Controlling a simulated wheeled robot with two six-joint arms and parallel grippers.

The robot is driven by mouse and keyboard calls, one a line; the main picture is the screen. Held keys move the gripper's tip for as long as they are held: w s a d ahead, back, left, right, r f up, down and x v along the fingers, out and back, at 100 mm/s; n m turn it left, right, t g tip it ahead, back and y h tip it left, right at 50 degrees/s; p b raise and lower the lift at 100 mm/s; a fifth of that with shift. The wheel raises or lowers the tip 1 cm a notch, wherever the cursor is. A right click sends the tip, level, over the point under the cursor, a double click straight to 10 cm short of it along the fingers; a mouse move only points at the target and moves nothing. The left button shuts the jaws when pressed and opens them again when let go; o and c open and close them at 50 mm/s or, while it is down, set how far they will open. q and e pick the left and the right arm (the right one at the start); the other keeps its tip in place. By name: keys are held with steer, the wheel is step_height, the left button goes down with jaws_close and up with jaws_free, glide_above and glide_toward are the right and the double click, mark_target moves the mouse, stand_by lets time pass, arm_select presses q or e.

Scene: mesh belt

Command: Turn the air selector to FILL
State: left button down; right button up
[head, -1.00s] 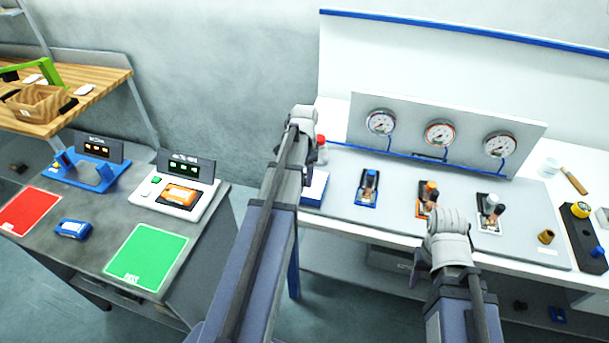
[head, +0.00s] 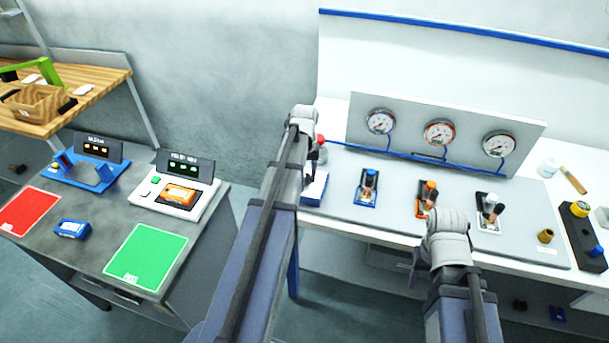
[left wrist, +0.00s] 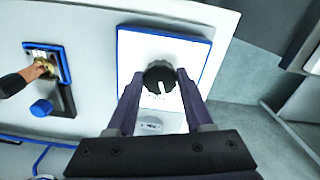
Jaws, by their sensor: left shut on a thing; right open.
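The air selector is a black round knob (left wrist: 159,79) with a white pointer line, on a white plate (left wrist: 190,48) with a blue border. In the left wrist view the pointer runs toward the picture's bottom, slightly tilted; the print around it is too small to read. My left gripper (left wrist: 160,88) has its two fingers on either side of the knob and is shut on it. In the head view the plate (head: 315,188) shows beside my left arm, which hides the knob. My right gripper (head: 417,267) is open in front of the bench edge, its fingers mostly hidden by its wrist.
A red-topped item (head: 320,145) stands behind the plate. A side table with a green mat (head: 146,256) is at left.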

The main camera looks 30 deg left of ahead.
mark_target(305, 177)
arm_select(q)
steer(key=shift+n, duration=2.1)
steer(key=shift+c, duration=1.4)
jaws_free()
steer(key=shift+r, duration=0.1)
step_height(305, 177, up, 8)
steer(key=p, duration=0.8)
steer(key=shift+f, duration=0.2)
